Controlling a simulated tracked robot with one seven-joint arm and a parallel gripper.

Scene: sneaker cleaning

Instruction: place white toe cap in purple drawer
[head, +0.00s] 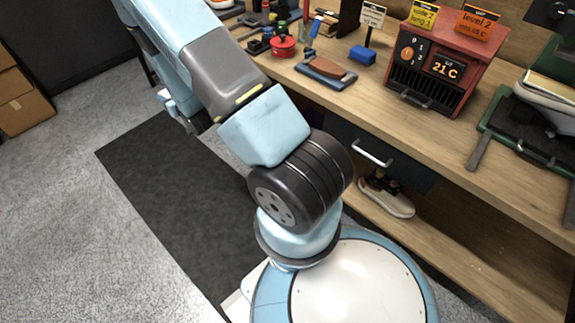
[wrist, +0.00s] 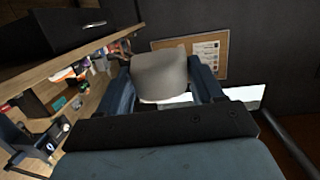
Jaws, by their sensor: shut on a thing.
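In the wrist view my gripper (wrist: 162,82) is shut on a pale grey-white rounded piece, the toe cap (wrist: 160,72), held between its two fingers. The toe cap's underside is hidden by the gripper. In the head view my arm crosses the middle, and I cannot make out the fingers or the toe cap there. A dark drawer front with a metal handle (head: 372,152) sits under the workbench. Only a thin purplish sliver shows beside my arm, left of that front; I cannot tell whether it is the purple drawer.
The workbench (head: 465,150) holds a red oven (head: 445,70), a blue block (head: 362,54), a red pot (head: 283,46) and a brush-like block (head: 326,69). A sneaker (head: 387,196) lies on the lower shelf. Cardboard boxes (head: 25,100) stand far left.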

